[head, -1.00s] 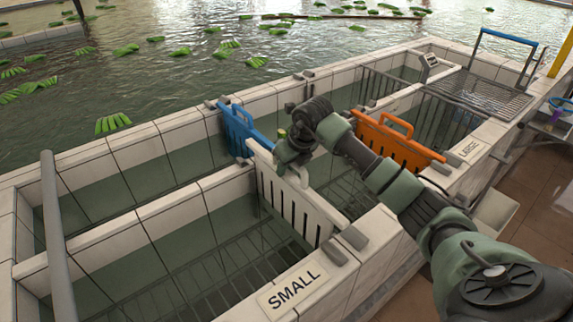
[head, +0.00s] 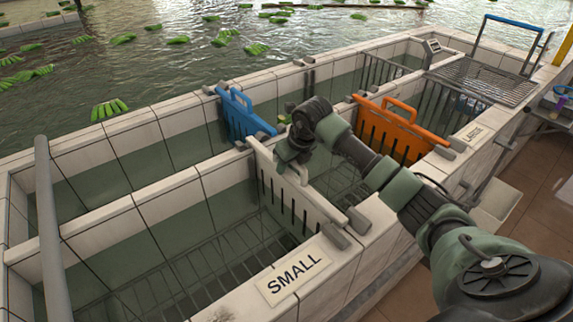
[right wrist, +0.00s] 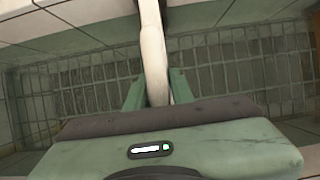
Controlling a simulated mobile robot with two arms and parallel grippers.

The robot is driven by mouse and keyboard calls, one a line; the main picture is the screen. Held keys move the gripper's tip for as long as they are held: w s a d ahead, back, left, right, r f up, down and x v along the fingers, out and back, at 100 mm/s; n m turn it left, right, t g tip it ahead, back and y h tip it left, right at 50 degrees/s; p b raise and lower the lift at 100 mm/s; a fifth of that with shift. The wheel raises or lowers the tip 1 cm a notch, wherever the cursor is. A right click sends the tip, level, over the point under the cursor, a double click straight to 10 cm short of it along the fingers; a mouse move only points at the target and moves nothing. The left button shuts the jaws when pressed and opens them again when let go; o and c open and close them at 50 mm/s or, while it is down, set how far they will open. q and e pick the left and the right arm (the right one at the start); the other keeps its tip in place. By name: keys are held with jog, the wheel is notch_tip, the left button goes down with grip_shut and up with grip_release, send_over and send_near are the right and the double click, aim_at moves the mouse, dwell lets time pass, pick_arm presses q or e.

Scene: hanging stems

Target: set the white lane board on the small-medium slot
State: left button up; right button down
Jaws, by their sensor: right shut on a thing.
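The white lane board (head: 284,195), a slotted panel with a handle on top, stands upright across the lane between the SMALL section and the middle section. It also shows edge-on in the right wrist view (right wrist: 153,45). Its near end lies between two grey blocks (head: 336,235) on the front wall, at the small-medium slot. Its far end is by another grey block at the divider wall; the exact fit there is hard to tell. My right gripper (head: 291,168) is shut on the board's top, its fingers on either side. My left gripper is out of view.
A blue board (head: 238,115) stands in the back lane, and an orange board (head: 385,130) stands farther right in the front lane. The SMALL sign (head: 293,275) is on the front wall. A wire rack (head: 485,80) is at the far right. Green bunches float behind.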

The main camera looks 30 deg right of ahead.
jog(key=shift+f+b, duration=0.3)
dwell(0.5)
grip_release()
jog(key=shift+f, duration=0.1)
dwell(0.5)
jog(key=shift+p+v, duration=1.75)
jog(key=shift+v, duration=0.85)
jog(key=shift+p+v, duration=1.3)
jog(key=shift+v, duration=1)
jog(key=shift+s, duration=0.1)
